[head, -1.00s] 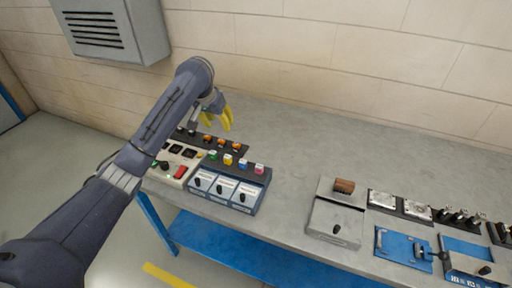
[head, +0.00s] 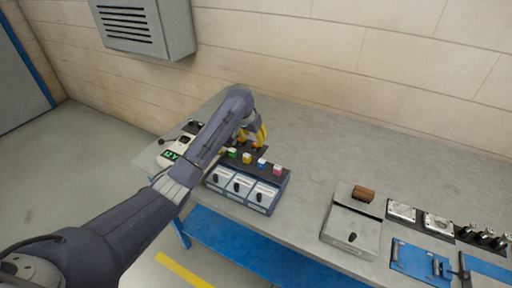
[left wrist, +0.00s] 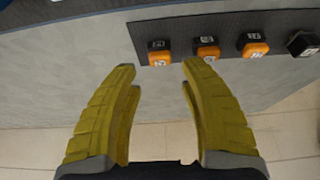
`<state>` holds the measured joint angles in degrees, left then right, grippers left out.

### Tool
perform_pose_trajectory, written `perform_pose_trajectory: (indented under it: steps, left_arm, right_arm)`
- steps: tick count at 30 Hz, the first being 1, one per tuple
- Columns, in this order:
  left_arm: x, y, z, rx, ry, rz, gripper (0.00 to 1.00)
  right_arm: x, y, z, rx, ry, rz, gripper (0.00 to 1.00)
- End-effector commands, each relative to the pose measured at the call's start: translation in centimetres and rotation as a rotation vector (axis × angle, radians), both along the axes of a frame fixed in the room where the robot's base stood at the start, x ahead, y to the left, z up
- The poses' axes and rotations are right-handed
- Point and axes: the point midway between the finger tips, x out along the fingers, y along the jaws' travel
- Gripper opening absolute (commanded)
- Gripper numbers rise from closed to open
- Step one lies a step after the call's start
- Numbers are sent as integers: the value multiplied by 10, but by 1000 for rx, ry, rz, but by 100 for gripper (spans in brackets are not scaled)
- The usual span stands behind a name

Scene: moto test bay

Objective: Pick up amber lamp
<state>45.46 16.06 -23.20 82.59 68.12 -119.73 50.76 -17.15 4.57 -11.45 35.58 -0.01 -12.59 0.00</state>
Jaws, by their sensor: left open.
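Several small amber blocks with dark tops sit in a row on a dark strip; the left wrist view shows one amber block (left wrist: 159,57), a second (left wrist: 207,51) and a third (left wrist: 254,49). Which one is the amber lamp I cannot tell. My left gripper (left wrist: 158,72) is open and empty, its yellow fingers spread to either side of the first block, which shows just beyond the fingertips. In the head view the left gripper (head: 260,136) hangs over the back of the panels, and its arm hides much of the strip. The right gripper is not in view.
In front of the strip stand a green block (head: 232,153), yellow block (head: 247,158), blue block (head: 262,163) and pink block (head: 277,170), behind a switch box (head: 240,188). A grey box (head: 350,230) and blue-plated panels (head: 421,262) stand to the right. The bench (head: 310,165) between is clear.

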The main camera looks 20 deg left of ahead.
Motion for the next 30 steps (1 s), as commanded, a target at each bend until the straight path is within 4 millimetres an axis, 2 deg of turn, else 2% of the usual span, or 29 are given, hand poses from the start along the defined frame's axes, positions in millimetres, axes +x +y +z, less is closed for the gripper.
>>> perform_pose_trajectory:
  steps: [5, 18, 27, 28, 30]
  left_arm:
    - [2, -1, -6, 1, 2, -1, 44]
    - [20, -4, -48, 1, 2, -1, 44]
    - [21, -4, -50, 0, 0, -1, 44]
    - [21, -4, -50, 0, 0, -1, 46]
    - [21, -4, -50, 0, 0, -1, 38]
  right_arm:
    - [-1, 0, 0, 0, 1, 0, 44]
    - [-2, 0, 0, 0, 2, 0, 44]
    - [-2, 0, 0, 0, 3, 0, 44]
    - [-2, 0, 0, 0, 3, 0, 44]
    - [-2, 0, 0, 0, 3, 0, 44]
